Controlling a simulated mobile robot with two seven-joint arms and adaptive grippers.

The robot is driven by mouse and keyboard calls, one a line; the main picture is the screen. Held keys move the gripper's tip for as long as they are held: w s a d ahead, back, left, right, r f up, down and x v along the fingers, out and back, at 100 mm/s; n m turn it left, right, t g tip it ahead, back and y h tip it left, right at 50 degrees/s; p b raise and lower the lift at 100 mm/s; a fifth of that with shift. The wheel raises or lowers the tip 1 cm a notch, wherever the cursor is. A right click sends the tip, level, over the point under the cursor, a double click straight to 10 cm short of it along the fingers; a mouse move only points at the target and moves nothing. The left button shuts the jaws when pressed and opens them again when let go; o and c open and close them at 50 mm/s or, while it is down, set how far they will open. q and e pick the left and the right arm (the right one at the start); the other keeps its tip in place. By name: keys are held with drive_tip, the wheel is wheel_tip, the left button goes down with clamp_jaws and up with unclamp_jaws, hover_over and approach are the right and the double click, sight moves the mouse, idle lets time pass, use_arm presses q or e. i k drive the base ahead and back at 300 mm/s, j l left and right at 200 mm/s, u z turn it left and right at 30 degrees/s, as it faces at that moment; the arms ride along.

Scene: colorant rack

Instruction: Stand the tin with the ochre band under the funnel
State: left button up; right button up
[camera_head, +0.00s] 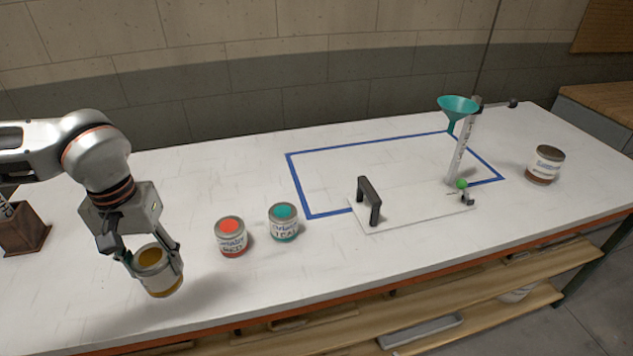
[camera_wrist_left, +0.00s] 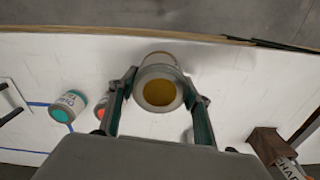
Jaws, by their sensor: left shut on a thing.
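The tin with the ochre band (camera_head: 158,272) is between the fingers of my left gripper (camera_head: 152,262) at the front left of the table. The gripper is shut on its sides. In the left wrist view the tin (camera_wrist_left: 159,90) shows its ochre top between the two fingers (camera_wrist_left: 160,108). The tin looks upright or nearly so; whether it touches the table I cannot tell. The teal funnel (camera_head: 458,106) is held on a ruled upright post (camera_head: 462,148) at the back right, above a white base plate (camera_head: 415,211). My right gripper is not in view.
A red tin (camera_head: 231,238) and a teal tin (camera_head: 283,223) stand right of my left gripper. A dark handle (camera_head: 369,201) rises from the plate. A brown-banded tin (camera_head: 545,165) stands far right; a brown box (camera_head: 22,230) far left.

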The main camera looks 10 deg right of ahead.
sight(430, 199)
drive_tip(key=l+z, duration=0.25)
drive_tip(key=l, duration=0.55)
drive_tip(key=i+l+z, duration=0.2)
drive_tip(key=l, duration=0.2)
drive_tip(key=i+l+z, duration=0.15)
drive_tip(key=l, duration=0.2)
drive_tip(key=i+j+z, duration=0.2)
drive_tip(key=i, duration=0.15)
drive_tip(key=l, duration=0.1)
